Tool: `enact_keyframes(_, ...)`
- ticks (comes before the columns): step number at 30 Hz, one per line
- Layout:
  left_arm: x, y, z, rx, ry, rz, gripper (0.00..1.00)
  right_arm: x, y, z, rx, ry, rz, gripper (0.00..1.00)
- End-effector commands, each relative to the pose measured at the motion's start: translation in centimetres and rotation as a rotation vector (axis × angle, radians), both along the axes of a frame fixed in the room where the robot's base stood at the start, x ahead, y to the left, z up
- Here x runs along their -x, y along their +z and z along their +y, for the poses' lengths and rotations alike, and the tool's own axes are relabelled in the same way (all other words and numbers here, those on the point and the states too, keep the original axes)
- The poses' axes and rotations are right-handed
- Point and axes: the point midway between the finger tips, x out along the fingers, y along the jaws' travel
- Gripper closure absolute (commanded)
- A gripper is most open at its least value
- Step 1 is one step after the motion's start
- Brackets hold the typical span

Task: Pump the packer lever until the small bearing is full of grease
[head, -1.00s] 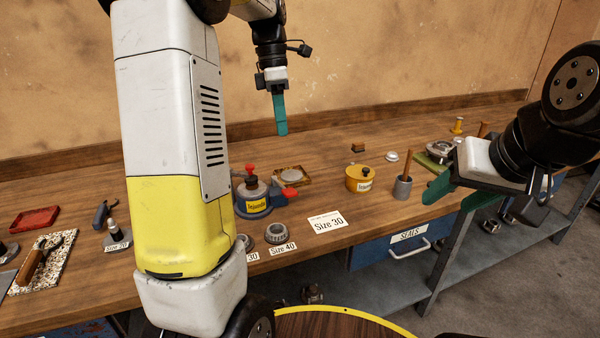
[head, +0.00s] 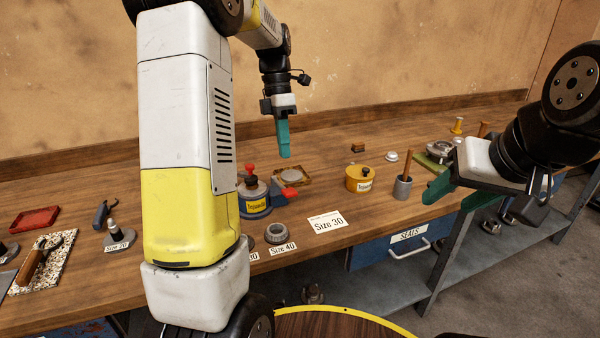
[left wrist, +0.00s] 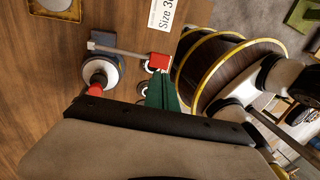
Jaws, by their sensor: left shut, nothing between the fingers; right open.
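My left gripper (head: 284,152) is shut and empty, above the lever's red end in the head view. In the wrist view its teal fingertips lie close to that end; contact cannot be told. A bearing (head: 277,233) lies by the Size 40 label; another by the "30" label is mostly hidden by my arm. My right gripper (head: 460,195) is open and empty.
A Size 30 card (head: 326,222) lies in front of the packer. A yellow pot (head: 360,179) and grey cup (head: 402,188) stand to the right. A tray (head: 306,173) lies behind the packer. Tools and a red tray (head: 35,218) are at left.

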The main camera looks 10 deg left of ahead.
Motion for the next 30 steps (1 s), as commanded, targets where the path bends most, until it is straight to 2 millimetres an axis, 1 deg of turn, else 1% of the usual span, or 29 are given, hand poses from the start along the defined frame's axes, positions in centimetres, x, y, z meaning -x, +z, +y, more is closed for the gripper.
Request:
enact_keyframes(1, 0.4, -1.2, -0.1, 0.000, 0.000, 0.005, 1.00, 0.0, 0.0, 0.0, 0.000, 0.000, 0.000, 0.48)
enact_keyframes(6, 1.1, -4.6, -0.7, 0.001, 0.001, 0.003, 1.00, 0.0, 0.0, 0.0, 0.000, 0.000, 0.000, 0.48)
enact_keyframes(9, 1.5, -6.2, -0.9, 0.001, 0.001, 0.003, 1.00, 0.0, 0.0, 0.0, 0.000, 0.000, 0.000, 0.48)
enact_keyframes(12, 1.7, -7.4, -1.1, 0.000, 0.001, 0.002, 1.00, 0.0, 0.0, 0.0, 0.000, 0.000, 0.000, 0.48)
enact_keyframes(18, 1.9, -8.4, -1.3, 0.000, 0.000, 0.000, 1.00, 0.0, 0.0, 0.0, 0.000, 0.000, 0.000, 0.48)
enact_keyframes(30, 2.0, -8.7, -1.4, -0.010, -0.001, -0.012, 1.00, 0.0, 0.0, 0.0, 0.000, 0.000, 0.000, 0.48)
